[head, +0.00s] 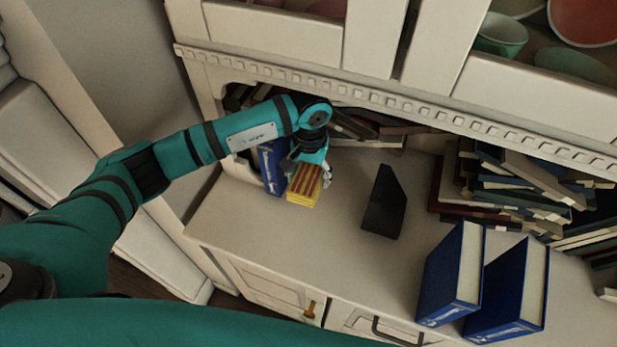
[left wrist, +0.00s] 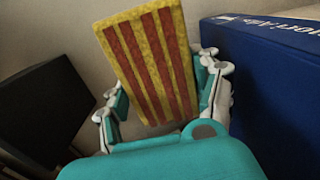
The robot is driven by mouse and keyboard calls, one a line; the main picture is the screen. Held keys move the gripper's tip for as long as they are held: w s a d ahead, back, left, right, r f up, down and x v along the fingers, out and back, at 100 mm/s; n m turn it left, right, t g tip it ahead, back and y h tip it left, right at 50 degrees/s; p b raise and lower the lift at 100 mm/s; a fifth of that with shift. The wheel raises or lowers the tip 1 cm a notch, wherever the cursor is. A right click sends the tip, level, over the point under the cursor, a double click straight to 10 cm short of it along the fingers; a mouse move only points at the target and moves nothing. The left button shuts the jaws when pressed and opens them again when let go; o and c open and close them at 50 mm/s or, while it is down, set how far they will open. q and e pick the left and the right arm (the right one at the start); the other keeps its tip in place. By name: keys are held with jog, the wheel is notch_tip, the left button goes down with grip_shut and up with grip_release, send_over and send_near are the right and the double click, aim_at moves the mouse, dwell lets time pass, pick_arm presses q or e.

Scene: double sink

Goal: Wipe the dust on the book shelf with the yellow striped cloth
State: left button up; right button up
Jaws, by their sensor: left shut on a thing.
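The cloth (head: 304,186) is a small yellow block with dark red stripes. My left gripper (head: 309,172) is shut on it, over the left part of the book shelf (head: 250,220). In the left wrist view the striped cloth (left wrist: 152,62) stands between the two fingers of my left gripper (left wrist: 160,105). I cannot tell whether the cloth touches the shelf surface. The shelf is a cream cabinet top, and I cannot make out dust on it. My right gripper is not in view.
A blue book (head: 270,168) stands close left of the gripper; it fills the right of the left wrist view (left wrist: 265,80). A black upright object (head: 384,205) stands to the right. Two blue books (head: 452,275) (head: 510,290) stand near the front edge. Stacked books (head: 500,185) lie at the back right.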

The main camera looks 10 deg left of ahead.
pick_arm(q)
notch_tip(320, 180, up, 2)
jog(key=shift+r+p, duration=0.1)
jog(key=shift+p, duration=0.2)
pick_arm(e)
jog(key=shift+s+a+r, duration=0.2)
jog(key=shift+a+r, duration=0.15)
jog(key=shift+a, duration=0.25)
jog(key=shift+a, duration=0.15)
